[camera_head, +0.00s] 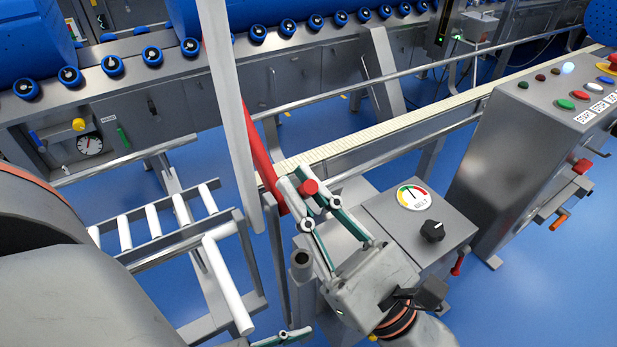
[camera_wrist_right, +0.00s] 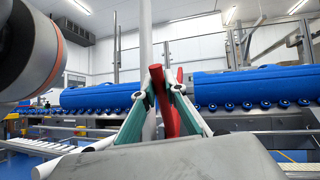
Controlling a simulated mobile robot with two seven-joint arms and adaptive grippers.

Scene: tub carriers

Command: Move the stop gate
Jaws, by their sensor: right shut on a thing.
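My right gripper (camera_head: 300,188) is shut on a short red handle (camera_head: 310,187). In the right wrist view the red handle (camera_wrist_right: 161,98) stands between the two green-and-grey fingers (camera_wrist_right: 162,96). A long red bar (camera_head: 264,165) slants down behind the fingers and is partly hidden by a tall pale upright (camera_head: 236,120). I cannot tell how handle, bar and upright join, or which part is the stop gate. A green-and-grey finger piece of my left gripper (camera_head: 284,339) shows at the bottom edge; the rest is out of the frame.
A grey box with a dial and black knob (camera_head: 432,231) stands right of my right gripper. A pale slatted conveyor (camera_head: 400,124) runs behind it. A short roller conveyor (camera_head: 150,222) lies left. A control panel (camera_head: 565,90) is at right. Blue floor is open between them.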

